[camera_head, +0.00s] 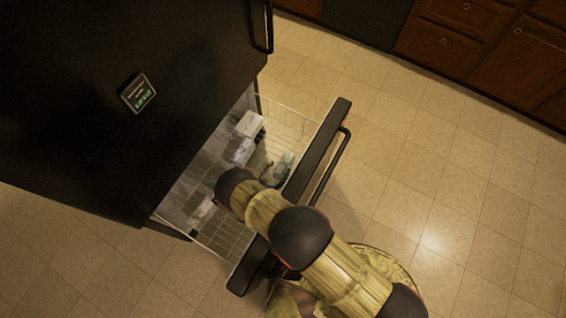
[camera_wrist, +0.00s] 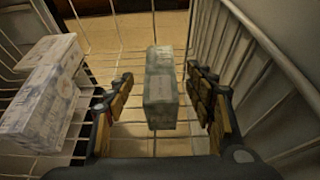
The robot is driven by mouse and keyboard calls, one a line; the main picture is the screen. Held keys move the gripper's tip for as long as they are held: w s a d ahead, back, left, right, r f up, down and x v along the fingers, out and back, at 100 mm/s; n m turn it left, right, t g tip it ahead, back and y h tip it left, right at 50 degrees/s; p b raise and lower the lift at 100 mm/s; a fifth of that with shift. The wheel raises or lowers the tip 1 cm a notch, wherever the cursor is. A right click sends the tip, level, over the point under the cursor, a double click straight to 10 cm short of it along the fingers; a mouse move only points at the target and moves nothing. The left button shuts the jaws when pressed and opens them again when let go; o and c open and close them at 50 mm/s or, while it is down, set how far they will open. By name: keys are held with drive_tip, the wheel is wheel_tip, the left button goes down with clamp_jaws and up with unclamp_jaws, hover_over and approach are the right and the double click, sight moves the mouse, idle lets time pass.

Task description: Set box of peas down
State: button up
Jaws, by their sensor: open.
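A grey-green box (camera_wrist: 162,98), which looks like the box of peas, sits between the two fingers of my gripper (camera_wrist: 160,75) in the wrist view. The fingers are spread, with a gap visible on each side of the box. The box appears to rest on the wire bottom of the basket (camera_wrist: 105,30). Its label is too blurred to read. In the head view my arm reaches over the open freezer drawer (camera_head: 318,150), and I cannot clearly make out the gripper there.
A white printed box (camera_wrist: 45,95) lies left of my gripper in the wrist view. A wire side wall (camera_wrist: 270,70) rises close on the right. In the head view, a white box (camera_head: 248,124) lies toward the back of the drawer. The black freezer (camera_head: 120,90) stands at left.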

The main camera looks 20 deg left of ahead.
drive_tip(key=shift+v, duration=1)
